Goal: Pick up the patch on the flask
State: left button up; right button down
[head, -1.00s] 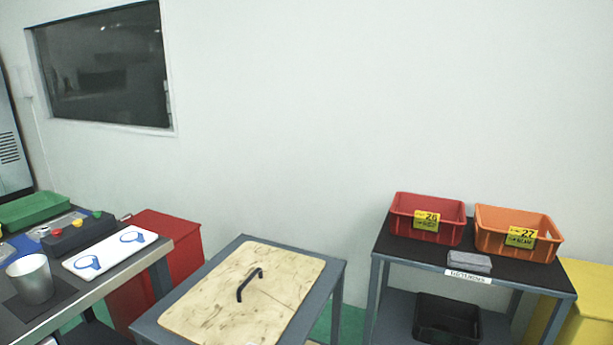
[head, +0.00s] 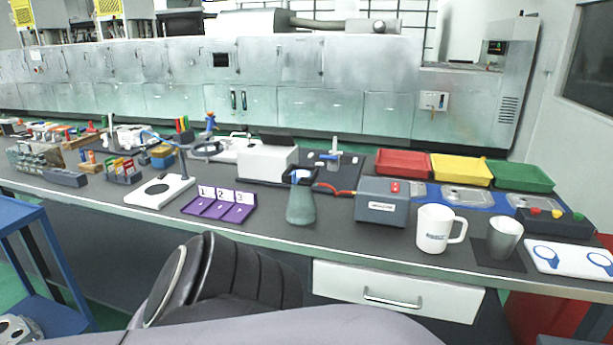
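A grey-green conical flask (head: 300,207) stands upright near the front edge of the long dark workbench (head: 330,238), right of the purple numbered tray. A small pale and blue piece (head: 299,175) shows at the flask's top; I cannot tell whether it is the patch or whether it rests on the flask. No other patch can be made out on the flask's side. Neither of my grippers is in the head view. Parts of my own body fill the bottom middle, below the bench edge.
A grey box (head: 381,203) with a red cable stands right of the flask, then a white mug (head: 437,230) and a metal cup (head: 503,238). The purple tray (head: 222,205) and a white stand (head: 160,191) are to the left. A white box (head: 267,163) is behind.

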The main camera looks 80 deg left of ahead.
aim_at(299, 172)
jog(key=u, duration=2.55)
jog(key=i+j, duration=0.2)
jog(key=j, duration=0.2)
jog(key=i+j, duration=0.2)
jog(key=j, duration=0.2)
jog(key=i+j, duration=0.2)
jog(key=j, duration=0.2)
jog(key=i+j+z, duration=0.1)
jog(key=z, duration=0.2)
jog(key=i+j+z, duration=0.1)
jog(key=j+z, duration=0.2)
